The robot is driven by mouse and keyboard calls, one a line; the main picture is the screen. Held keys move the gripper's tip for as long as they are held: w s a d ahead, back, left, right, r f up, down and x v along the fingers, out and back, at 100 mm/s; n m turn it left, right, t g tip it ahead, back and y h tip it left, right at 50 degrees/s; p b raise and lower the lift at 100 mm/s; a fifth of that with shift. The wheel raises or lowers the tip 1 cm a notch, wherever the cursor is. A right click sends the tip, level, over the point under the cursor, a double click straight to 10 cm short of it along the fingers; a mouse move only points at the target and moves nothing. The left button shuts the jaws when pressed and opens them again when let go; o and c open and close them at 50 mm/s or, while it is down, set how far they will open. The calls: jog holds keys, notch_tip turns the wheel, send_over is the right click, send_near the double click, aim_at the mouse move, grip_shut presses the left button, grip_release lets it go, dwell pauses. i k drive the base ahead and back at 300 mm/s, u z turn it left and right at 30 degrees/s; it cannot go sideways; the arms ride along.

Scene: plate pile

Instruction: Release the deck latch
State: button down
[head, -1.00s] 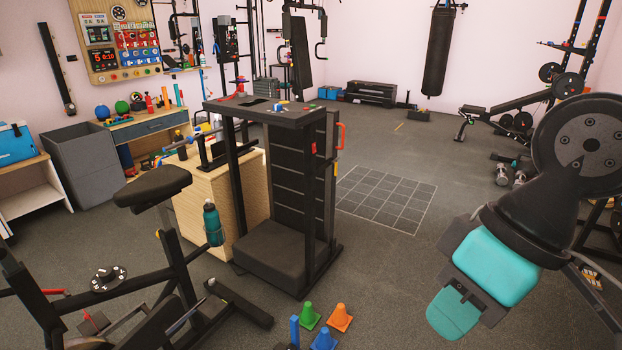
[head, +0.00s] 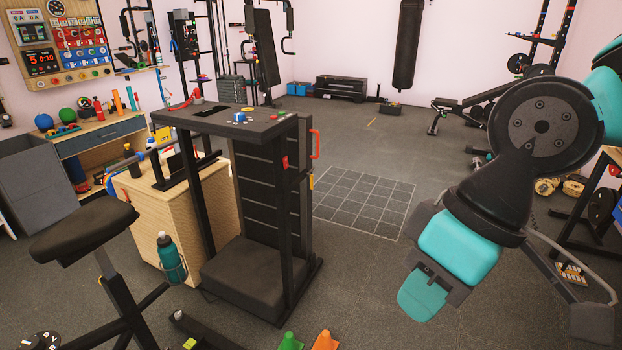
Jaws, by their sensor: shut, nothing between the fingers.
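A tall black stand (head: 188,205) stands in the middle-left of the head view, with a flat deck (head: 275,131) on top. On the deck are a dark slot, a blue knob (head: 239,117) and small coloured parts. A red tab (head: 285,163) sits on the stand's right front edge. A red handle (head: 316,145) and a yellow piece (head: 311,182) are on its right side. I cannot tell which part is the deck latch. My gripper (head: 420,296), with teal pads, is shut and empty, held right of the stand and apart from it.
An exercise bike seat (head: 84,229) and a wooden cabinet (head: 208,222) with a teal bottle (head: 165,250) crowd the left. Green (head: 290,341) and orange (head: 325,340) cones stand at the bottom edge. Floor around the tile grid (head: 363,200) is clear.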

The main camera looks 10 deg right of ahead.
aim_at(311, 176)
jog(key=i, duration=1)
